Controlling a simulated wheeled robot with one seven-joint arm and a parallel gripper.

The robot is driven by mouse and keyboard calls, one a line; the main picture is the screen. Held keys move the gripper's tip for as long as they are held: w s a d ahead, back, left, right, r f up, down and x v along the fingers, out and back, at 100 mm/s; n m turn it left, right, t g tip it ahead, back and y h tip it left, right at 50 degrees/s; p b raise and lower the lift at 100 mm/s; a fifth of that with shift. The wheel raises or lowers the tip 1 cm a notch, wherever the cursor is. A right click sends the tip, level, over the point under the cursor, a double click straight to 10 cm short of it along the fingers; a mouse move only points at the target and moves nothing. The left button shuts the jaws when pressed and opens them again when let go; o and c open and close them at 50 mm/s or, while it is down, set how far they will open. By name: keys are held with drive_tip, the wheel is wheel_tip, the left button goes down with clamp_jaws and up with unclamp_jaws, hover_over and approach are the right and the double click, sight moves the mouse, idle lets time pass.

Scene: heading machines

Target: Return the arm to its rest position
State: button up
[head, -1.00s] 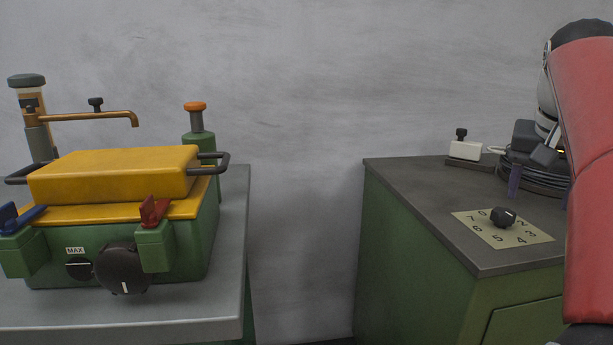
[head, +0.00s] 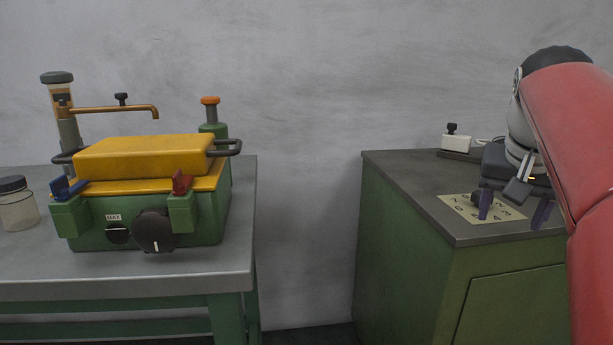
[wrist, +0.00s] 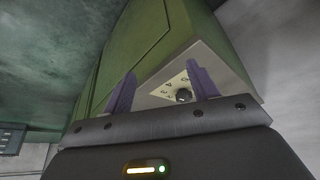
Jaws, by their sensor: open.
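My gripper (head: 514,209) is at the right of the head view, at the end of my red and white arm. Its two purple fingers point down, spread apart with nothing between them. They show in front of the cream numbered plate (head: 462,207) and partly hide its black knob (head: 481,198). In the wrist view my gripper (wrist: 163,88) is open, and the plate (wrist: 166,91) and knob (wrist: 183,95) show beyond the fingers, apart from them.
The green cabinet (head: 405,235) with a dark top stands right, a white switch box (head: 456,143) at its back. A grey table (head: 130,270) at left bears a green machine with a yellow lid (head: 145,157) and a jar (head: 17,206). A gap separates table and cabinet.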

drive_tip(key=s+a+f+n+y, duration=0.1)
drive_tip(key=s+a+f+n, duration=0.1)
drive_tip(key=s+a+f, duration=0.2)
drive_tip(key=s+a+f+n+t, duration=0.1)
drive_tip(key=s+a+f, duration=0.3)
drive_tip(key=a+f, duration=0.4)
drive_tip(key=s+a+f+n+y, duration=0.1)
drive_tip(key=s+a+f+n, duration=0.2)
drive_tip(key=a+f, duration=0.3)
wheel_tip(320, 180, down, 4)
drive_tip(key=shift+s+f+n+t+y, duration=0.1)
drive_tip(key=shift+s+n+t+y, duration=0.2)
drive_tip(key=shift+s, duration=0.15)
